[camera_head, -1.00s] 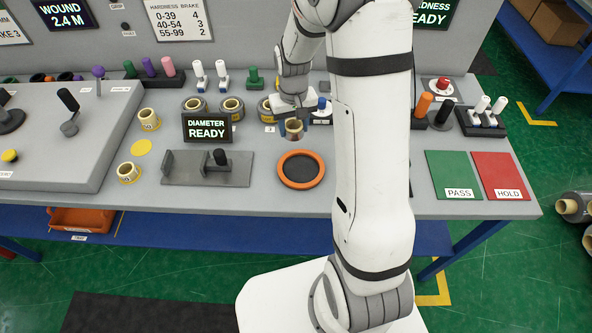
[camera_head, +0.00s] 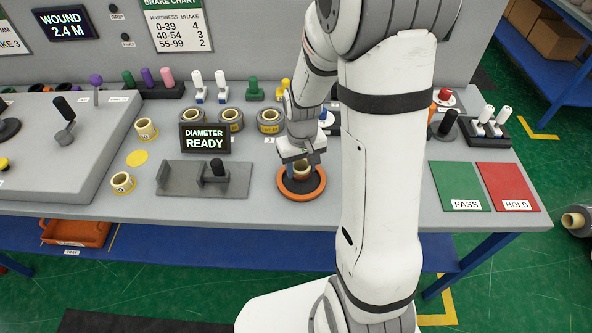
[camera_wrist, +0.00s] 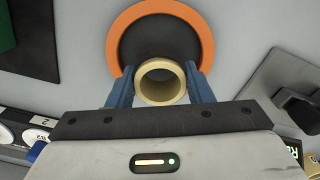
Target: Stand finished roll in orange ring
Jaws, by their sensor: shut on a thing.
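The orange ring (camera_head: 283,190) lies on the grey bench with a dark disc inside it. The roll (camera_head: 301,171), with a pale tan core, is upright between my gripper's fingers, over the ring's area in the head view. My gripper (camera_head: 300,165) is shut on it. In the wrist view the roll (camera_wrist: 160,82) shows end-on between the two blue fingers of my gripper (camera_wrist: 160,88). There it overlaps the near part of the orange ring (camera_wrist: 121,28) and its dark middle. I cannot tell whether the roll's bottom touches the disc.
A black-handled gauge fixture (camera_head: 214,172) and the DIAMETER READY sign (camera_head: 205,138) are left of the ring. Other rolls (camera_head: 231,120) stand behind. Green PASS (camera_head: 459,186) and red HOLD (camera_head: 507,186) pads are at right. Bare bench lies in front of the ring.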

